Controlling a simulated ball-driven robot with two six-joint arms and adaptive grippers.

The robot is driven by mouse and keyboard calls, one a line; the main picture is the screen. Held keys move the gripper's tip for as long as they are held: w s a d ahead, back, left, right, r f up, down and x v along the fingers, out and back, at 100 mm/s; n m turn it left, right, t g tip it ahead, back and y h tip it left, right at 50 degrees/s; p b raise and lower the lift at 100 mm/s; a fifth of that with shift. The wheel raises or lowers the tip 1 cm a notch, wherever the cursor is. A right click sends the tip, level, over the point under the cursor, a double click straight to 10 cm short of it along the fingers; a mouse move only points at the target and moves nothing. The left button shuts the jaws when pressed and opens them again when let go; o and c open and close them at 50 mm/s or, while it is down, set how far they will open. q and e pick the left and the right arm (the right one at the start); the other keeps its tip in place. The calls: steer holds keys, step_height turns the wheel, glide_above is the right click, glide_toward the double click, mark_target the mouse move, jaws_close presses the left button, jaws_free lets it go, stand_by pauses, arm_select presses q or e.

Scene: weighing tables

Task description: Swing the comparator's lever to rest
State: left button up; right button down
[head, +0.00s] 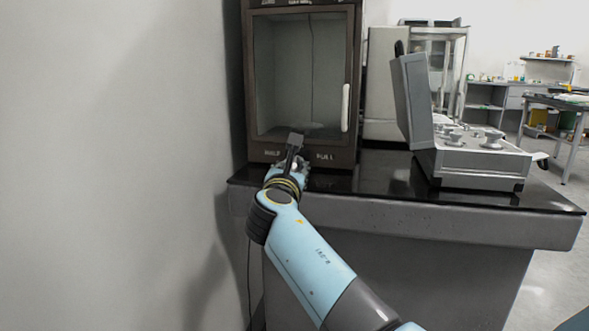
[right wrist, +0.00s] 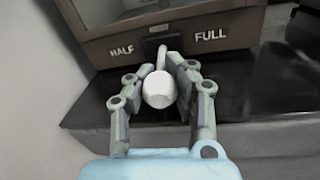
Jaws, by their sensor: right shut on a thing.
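The comparator (head: 352,100) is a dark-framed case with a clear front window, standing at the left end of a black-topped bench. Its lower front strip (right wrist: 180,42) carries the words HALF on the left and FULL on the right. The lever (right wrist: 159,89) has a pale round knob, and its thin stem meets the strip between the two words. My right gripper (right wrist: 160,72) is shut on the lever, one finger on each side of the knob. In the head view my right gripper (head: 292,161) hides most of the lever. My left gripper is not in view.
A white handle (head: 345,108) is on the right of the case's window. An open grey case (head: 480,165) with metal weights stands to the right on the bench top (head: 375,185). A wall is close on the left. Other tables stand far right.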

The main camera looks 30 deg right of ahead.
steer(key=shift+w+a, duration=0.15)
steer(key=shift+a, duration=0.05)
steer(key=c, duration=1.6)
jaws_free()
steer(key=shift+a, duration=0.1)
steer(key=shift+o, duration=1.1)
steer(key=shift+w+a, duration=0.1)
steer(key=shift+a, duration=0.05)
steer(key=o, duration=0.4)
steer(key=shift+f, duration=0.1)
steer(key=shift+d, duration=0.2)
steer(key=shift+r, duration=0.2)
step_height(320, 180, up, 10)
steer(key=shift+f, duration=0.2)
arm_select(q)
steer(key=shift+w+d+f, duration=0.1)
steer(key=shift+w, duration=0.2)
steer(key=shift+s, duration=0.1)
